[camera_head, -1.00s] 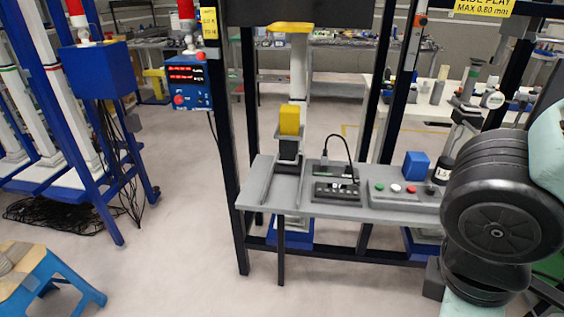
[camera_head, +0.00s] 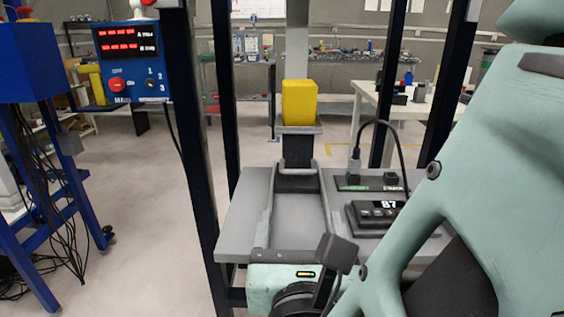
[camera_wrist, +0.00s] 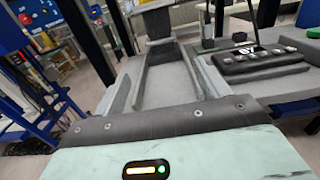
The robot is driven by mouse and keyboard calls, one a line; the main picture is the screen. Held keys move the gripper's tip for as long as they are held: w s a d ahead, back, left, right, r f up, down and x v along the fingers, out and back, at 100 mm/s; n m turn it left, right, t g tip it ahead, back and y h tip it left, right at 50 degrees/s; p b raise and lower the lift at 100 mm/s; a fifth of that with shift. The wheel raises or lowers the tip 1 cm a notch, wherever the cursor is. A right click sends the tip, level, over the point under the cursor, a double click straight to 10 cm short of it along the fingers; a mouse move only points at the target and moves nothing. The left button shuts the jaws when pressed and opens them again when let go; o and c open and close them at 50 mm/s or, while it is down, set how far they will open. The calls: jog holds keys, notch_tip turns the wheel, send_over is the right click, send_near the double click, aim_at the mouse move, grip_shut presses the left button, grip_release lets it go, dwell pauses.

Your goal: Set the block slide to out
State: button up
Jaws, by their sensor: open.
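The block slide is a dark carriage (camera_head: 298,150) on a grey track (camera_head: 293,215) with low side rails. A yellow block (camera_head: 300,102) stands upright on it. In the head view the carriage is at the far end of the track, and the near part is empty. The wrist view shows the same empty track (camera_wrist: 168,80) and the carriage's lower part (camera_wrist: 160,25); the block is out of that picture. My gripper (camera_head: 288,262) is at the bench's near edge, apart from the carriage. Its hand also shows in the wrist view (camera_wrist: 172,122). Its fingertips are hidden; it holds nothing visible.
A black device (camera_head: 377,215) with a lit display and a cable is right of the track. Dark frame posts (camera_head: 203,130) stand beside the bench. A blue control box (camera_head: 133,62) hangs at the left.

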aim_at(299, 173)
jog(key=w, duration=0.5)
jog(key=w+b, duration=0.1)
jog(key=w, duration=0.5)
jog(key=w+b, duration=0.1)
jog(key=w, duration=0.4)
jog(key=shift+w+d, duration=0.35)
jog(key=shift+w, duration=0.05)
jog(key=shift+c, duration=0.3)
jog(key=c, duration=1)
jog(key=shift+s, duration=0.1)
jog(key=shift+c, duration=0.4)
